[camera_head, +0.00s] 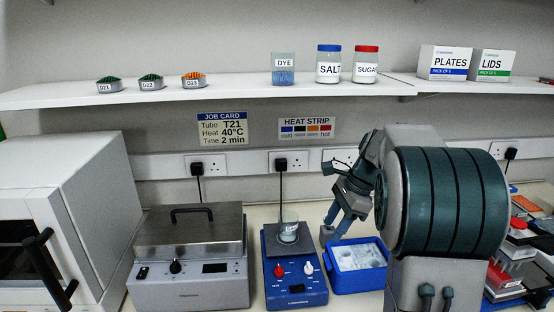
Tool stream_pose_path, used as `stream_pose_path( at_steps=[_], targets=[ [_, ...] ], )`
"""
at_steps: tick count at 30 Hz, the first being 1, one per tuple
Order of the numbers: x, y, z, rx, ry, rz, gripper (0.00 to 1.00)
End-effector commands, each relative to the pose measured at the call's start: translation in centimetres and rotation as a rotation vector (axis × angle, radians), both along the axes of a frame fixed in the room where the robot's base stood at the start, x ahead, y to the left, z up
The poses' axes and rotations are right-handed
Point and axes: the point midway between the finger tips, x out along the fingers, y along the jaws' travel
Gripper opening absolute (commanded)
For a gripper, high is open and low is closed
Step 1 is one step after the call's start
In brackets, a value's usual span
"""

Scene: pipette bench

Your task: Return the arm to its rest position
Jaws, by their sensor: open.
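My arm (372,165) shows right of centre, partly behind the large teal and grey part of my body nearest the camera. My gripper (333,233) hangs from it, pointing down by the back edge of a blue ice box (345,284). Its jaws look open, and I see nothing between them. In this view it overlaps the box's rear left corner; I cannot tell the gap between them. The lower arm and part of the bench are hidden behind my body.
A hotplate (285,292) with a small beaker (288,232) stands left of the ice box. A lidded metal bath (190,283) and a white oven (75,215) are further left. Racks (505,278) crowd the right. A shelf (230,92) with jars runs above.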

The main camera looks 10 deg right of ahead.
Motion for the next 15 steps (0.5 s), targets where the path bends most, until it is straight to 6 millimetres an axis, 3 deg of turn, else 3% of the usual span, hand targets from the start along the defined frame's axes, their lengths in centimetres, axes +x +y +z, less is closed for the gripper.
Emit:
stream_pose_path(
  at_steps=[7,15],
  targets=[
    [-5.5,2.2,1.4,-0.087,-0.151,0.305,0.44],
    [-12.6,4.4,1.2,-0.232,-0.325,0.738,0.44]
  ],
)
